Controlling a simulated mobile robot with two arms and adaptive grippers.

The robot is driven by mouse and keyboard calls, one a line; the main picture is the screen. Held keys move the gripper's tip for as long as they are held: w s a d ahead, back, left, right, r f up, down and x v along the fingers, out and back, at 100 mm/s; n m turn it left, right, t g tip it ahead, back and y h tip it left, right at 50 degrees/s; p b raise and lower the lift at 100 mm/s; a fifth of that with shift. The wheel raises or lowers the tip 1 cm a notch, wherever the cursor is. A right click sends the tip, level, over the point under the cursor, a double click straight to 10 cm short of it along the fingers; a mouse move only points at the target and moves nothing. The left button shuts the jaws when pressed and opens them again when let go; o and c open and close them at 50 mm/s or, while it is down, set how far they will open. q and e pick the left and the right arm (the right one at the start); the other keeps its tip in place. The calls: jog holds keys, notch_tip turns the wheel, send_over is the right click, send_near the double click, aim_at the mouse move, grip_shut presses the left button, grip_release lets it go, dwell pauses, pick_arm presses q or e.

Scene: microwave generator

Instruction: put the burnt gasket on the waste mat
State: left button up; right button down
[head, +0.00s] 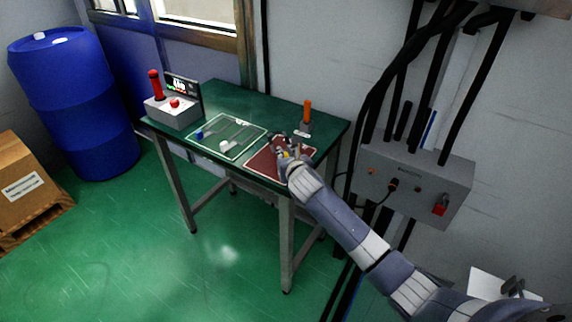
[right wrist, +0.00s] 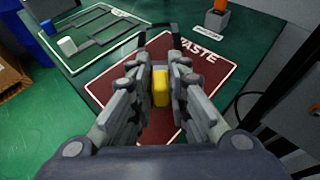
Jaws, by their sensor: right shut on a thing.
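The waste mat (head: 262,166) is dark red with a white border and lies at the right front of the green table. It also shows in the right wrist view (right wrist: 108,82), with "WASTE" lettered near its far right edge. My right gripper (head: 283,147) is over the mat, shut on a piece with a yellow block (right wrist: 160,88) between the fingers. A dark frame-shaped part (right wrist: 160,30) shows beyond the fingertips; I take this piece as the burnt gasket. The fingers hide much of it, and I cannot tell whether it touches the mat. My left gripper is not in view.
A white-outlined green area (head: 245,144) with small parts lies left of the mat. An orange-handled item (head: 307,116) stands behind the mat. A grey box with a red lever (head: 170,110) is at the table's far left. A wall box (head: 412,185) is at right.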

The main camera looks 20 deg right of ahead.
jog(key=shift+f, duration=1.7)
jog(key=shift+f, duration=0.15)
jog(key=c, duration=1.5)
grip_release()
jog(key=shift+c, duration=0.2)
jog(key=v, duration=1.2)
jog(key=shift+p, duration=0.45)
